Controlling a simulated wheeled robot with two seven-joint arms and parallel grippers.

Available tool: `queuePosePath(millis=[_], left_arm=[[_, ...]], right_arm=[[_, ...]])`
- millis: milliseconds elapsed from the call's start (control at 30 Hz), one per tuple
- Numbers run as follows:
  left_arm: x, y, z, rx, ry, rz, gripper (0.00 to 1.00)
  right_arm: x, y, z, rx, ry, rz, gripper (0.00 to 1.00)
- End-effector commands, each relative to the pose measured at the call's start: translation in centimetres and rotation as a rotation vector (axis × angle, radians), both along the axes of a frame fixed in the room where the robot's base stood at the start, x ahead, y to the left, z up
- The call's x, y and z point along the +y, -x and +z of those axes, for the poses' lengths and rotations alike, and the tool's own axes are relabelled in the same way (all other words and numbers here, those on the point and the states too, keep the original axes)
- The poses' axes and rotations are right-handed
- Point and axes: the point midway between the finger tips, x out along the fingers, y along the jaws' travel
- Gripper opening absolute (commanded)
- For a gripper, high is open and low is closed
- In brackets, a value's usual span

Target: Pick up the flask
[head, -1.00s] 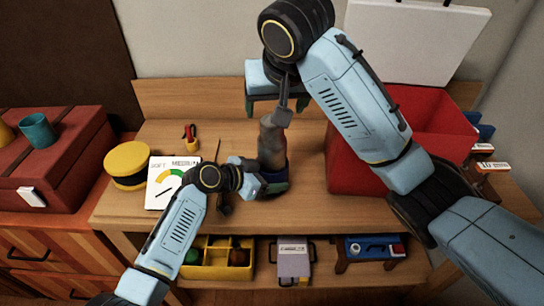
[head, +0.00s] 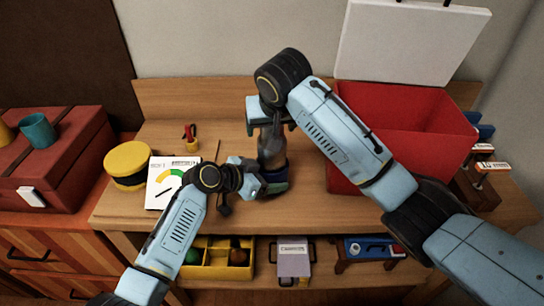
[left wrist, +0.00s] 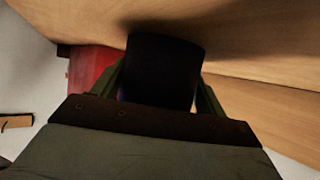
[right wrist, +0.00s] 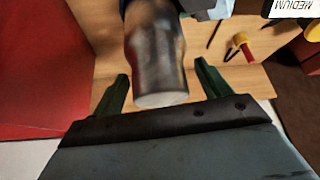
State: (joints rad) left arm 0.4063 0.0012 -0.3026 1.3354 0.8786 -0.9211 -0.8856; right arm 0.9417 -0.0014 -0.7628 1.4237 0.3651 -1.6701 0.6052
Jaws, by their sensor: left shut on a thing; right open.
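The flask (head: 271,152) stands upright on the wooden table, with a grey metallic upper part and a dark blue lower part. My left gripper (head: 268,186) is shut on the dark lower part from the left; this dark part (left wrist: 165,72) fills the space between its fingers in the left wrist view. My right gripper (head: 270,122) is open above the flask and points down, close to its top. In the right wrist view the flask's grey upper part (right wrist: 156,58) reaches between the two open fingers (right wrist: 160,92). The fingers stand apart from it.
A large red bin (head: 400,115) stands right of the flask. A yellow round tin (head: 128,162), a dial card (head: 170,182) and a red-and-yellow tool (head: 191,138) lie to the left. A lower shelf holds a yellow divided box (head: 216,270) and a grey case (head: 293,262).

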Motion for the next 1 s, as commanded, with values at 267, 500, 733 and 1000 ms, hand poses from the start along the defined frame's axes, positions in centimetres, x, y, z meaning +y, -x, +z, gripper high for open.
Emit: queuePosePath(millis=[267, 500, 733, 1000], left_arm=[[0.0, 0.02, -0.06, 0.001, -0.001, 0.0, 0.61], [-0.01, 0.02, -0.05, 0.001, -0.001, 0.0, 0.61], [-0.01, 0.02, -0.05, 0.001, 0.0, 0.0, 0.61], [-0.01, 0.02, -0.04, 0.001, 0.0, 0.0, 0.61]], right_arm=[[0.07, -0.09, -0.2, -0.001, -0.001, 0.001, 0.73], [0.07, -0.08, -0.18, 0.0, 0.0, 0.001, 0.41], [0.05, -0.04, -0.27, 0.002, 0.001, 0.001, 0.11], [0.05, -0.03, -0.28, 0.003, 0.001, 0.001, 0.0]])
